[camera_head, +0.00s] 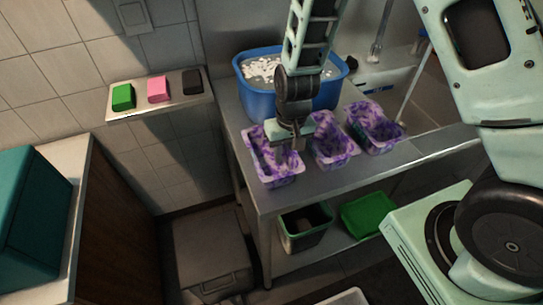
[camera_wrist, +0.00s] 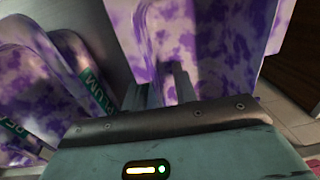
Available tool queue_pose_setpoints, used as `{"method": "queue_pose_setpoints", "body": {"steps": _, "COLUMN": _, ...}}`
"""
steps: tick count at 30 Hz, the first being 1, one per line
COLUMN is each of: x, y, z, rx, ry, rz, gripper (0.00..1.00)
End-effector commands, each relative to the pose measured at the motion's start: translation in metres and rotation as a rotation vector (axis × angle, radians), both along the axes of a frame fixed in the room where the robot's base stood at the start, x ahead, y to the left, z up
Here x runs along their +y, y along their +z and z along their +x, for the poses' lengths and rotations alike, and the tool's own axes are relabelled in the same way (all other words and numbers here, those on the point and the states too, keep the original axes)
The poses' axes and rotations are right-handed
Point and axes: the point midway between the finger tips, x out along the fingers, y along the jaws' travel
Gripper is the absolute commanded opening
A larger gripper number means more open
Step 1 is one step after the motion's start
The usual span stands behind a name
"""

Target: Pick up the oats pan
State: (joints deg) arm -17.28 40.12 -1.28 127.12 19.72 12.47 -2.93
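Three purple-and-white mottled pans stand in a row on the metal table: a left pan (camera_head: 280,170), a middle pan (camera_head: 335,150) and a right pan (camera_head: 375,130). My gripper (camera_head: 296,143) points down at the right rim of the left pan. In the wrist view its fingers (camera_wrist: 165,88) are at the wall of this pan (camera_wrist: 215,35), but I cannot tell whether they grip it. The neighbouring pans (camera_wrist: 65,75) show at the left there, with green labels only partly readable. No label shows on the left pan, so I cannot confirm which pan holds oats.
A blue tub (camera_head: 258,100) of white pieces stands behind the pans. A sink (camera_head: 400,85) with a faucet is at the right. A wall shelf (camera_head: 140,109) holds green, pink and black blocks. Green bins (camera_head: 367,214) sit on the lower shelf. The table's front strip is clear.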

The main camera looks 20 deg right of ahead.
Motion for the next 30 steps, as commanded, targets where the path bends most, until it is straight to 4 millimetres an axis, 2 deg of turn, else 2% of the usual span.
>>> {"method": "queue_pose_setpoints", "body": {"steps": 5, "x": 0.0, "y": 0.0, "z": 0.0, "rx": -0.001, "ry": 0.0, "rz": 0.0, "gripper": 0.28}}
{"method": "queue_pose_setpoints", "body": {"steps": 8, "x": 0.0, "y": 0.0, "z": 0.0, "rx": 0.0, "ry": 0.0, "rz": 0.0, "gripper": 0.03}}
{"method": "queue_pose_setpoints", "body": {"steps": 9, "x": 0.0, "y": 0.0, "z": 0.0, "rx": 0.0, "ry": 0.0, "rz": 0.0, "gripper": 0.0}}
{"method": "queue_pose_setpoints", "body": {"steps": 23, "x": 0.0, "y": 0.005, "z": 0.001, "rx": -0.001, "ry": 0.001, "rz": 0.001, "gripper": 0.0}}
{"method": "queue_pose_setpoints", "body": {"steps": 26, "x": 0.001, "y": 0.014, "z": 0.001, "rx": -0.004, "ry": 0.001, "rz": 0.001, "gripper": 0.0}}
{"method": "queue_pose_setpoints", "body": {"steps": 30, "x": 0.001, "y": 0.035, "z": 0.002, "rx": -0.006, "ry": 0.002, "rz": 0.002, "gripper": 0.0}}
